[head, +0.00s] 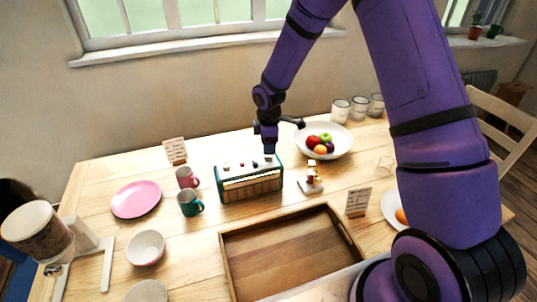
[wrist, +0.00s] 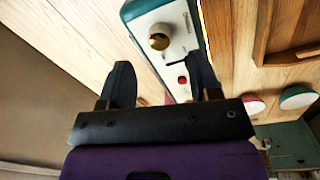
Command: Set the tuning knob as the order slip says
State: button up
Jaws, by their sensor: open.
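The teal radio (head: 250,189) stands on the table, its pale top panel carrying several small controls. In the wrist view, the panel (wrist: 178,62) shows a round brass-coloured knob (wrist: 159,37), a dark slot and a red button (wrist: 182,80). I cannot tell which control is the tuning knob. My gripper (head: 268,150) is over the radio's right end, pointing down. Its fingers (wrist: 158,62) are apart with nothing between them, and the brass knob lies just beyond their tips. Two written cards stand on the table, one at back left (head: 175,151), one at right (head: 358,202); their writing is unreadable.
A pink mug (head: 187,177) and a green mug (head: 191,203) stand close left of the radio. A small figurine (head: 311,180) is at its right, and a fruit bowl (head: 339,150) behind that. A wooden tray (head: 228,262) lies in front. A pink plate (head: 136,200) is at left.

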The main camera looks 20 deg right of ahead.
aim_at(268, 157)
jog(key=shift+w+f, duration=0.15)
jog(key=shift+f, duration=2.45)
jog(key=shift+c, duration=0.4)
jog(key=c, duration=0.8)
jog(key=shift+c, duration=0.2)
jog(key=shift+m, duration=0.3)
jog(key=m, duration=1.3)
jog(key=shift+g, duration=0.3)
